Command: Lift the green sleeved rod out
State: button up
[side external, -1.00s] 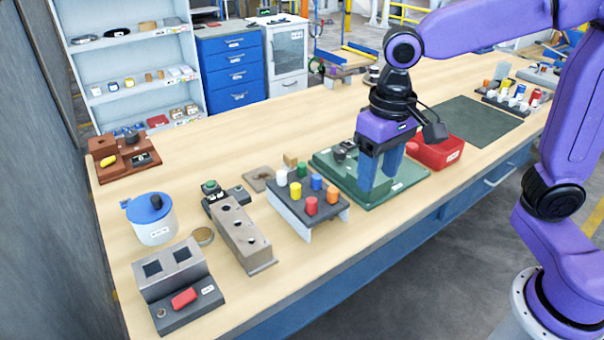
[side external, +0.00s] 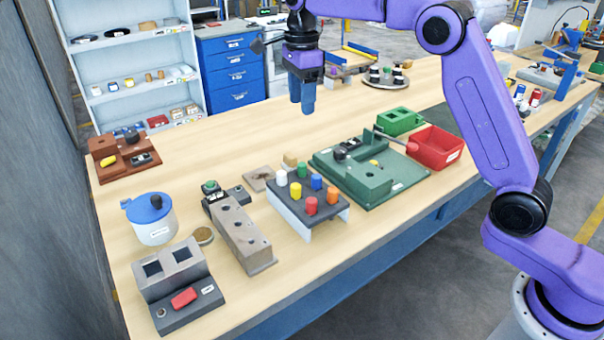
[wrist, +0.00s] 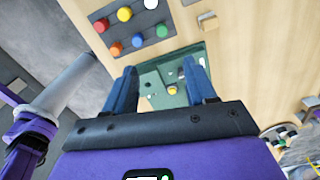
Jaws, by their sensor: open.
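My gripper (side external: 302,108) is open and empty, fingers pointing down, high over the bench and beyond the rack in the side view. In the wrist view the green rod (wrist: 162,32) is at the rack's near corner, ahead of the fingertips (wrist: 160,66) and apart from them.
A grey-brown holed block (side external: 243,238) stands to the left. The bench behind the rack is mostly clear.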

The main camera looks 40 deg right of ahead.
send_near(302, 164)
notch_tip(302, 164, down, 9)
jog(key=shift+f, duration=0.1)
dwell(0.7)
grip_shut()
